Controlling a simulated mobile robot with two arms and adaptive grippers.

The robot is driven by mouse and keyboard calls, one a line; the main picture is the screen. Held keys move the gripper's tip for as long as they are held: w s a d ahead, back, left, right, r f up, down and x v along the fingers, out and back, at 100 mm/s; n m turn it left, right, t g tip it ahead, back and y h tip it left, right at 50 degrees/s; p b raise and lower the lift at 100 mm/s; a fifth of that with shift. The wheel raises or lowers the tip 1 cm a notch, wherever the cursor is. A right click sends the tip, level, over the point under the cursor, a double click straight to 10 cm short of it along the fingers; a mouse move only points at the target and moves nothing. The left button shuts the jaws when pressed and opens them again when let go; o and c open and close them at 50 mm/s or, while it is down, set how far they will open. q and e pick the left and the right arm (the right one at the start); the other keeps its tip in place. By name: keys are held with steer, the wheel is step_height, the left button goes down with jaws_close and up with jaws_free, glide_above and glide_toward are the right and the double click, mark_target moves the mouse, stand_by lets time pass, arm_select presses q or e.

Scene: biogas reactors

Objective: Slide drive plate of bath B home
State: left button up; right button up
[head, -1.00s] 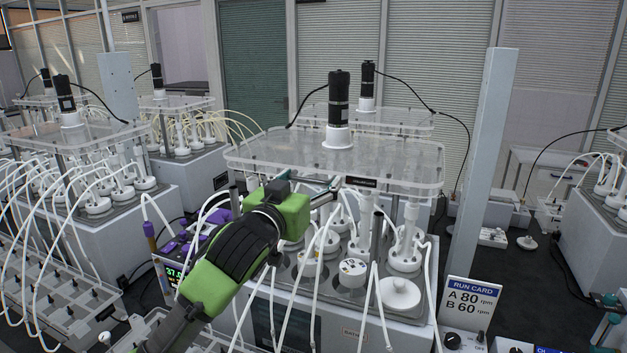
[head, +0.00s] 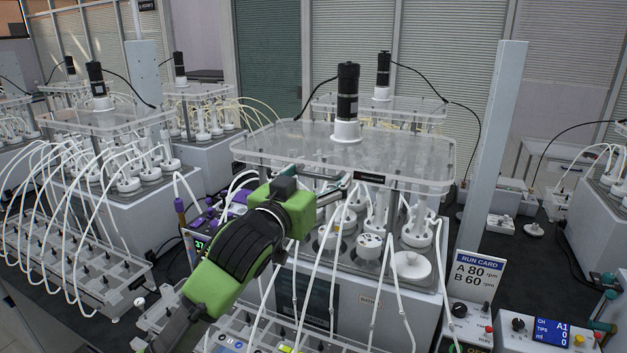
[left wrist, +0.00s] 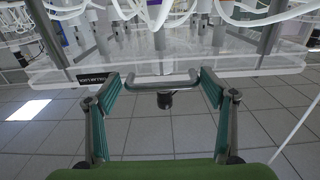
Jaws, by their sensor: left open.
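The drive plate (head: 290,150) is a clear slab with a black motor (head: 347,95) on a white collar on top. It sits level on posts above the front bath (head: 360,325), whose small label is too blurred to read surely. My left gripper (head: 341,186) is at the plate's front edge, left of its black label (head: 372,177). The left wrist view looks upside down. There the plate's bar handle (left wrist: 162,82) lies between the open fingers of the left gripper (left wrist: 161,78); contact with them cannot be told. My right gripper is out of view.
White tubes (head: 315,265) hang before the bath. A run card (head: 478,275) and control boxes stand at the right, near a tall grey post (head: 492,150). Other reactors (head: 110,120) and a tube rack (head: 75,245) fill the left.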

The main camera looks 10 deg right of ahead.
arm_select(q)
steer(key=v, duration=1.2)
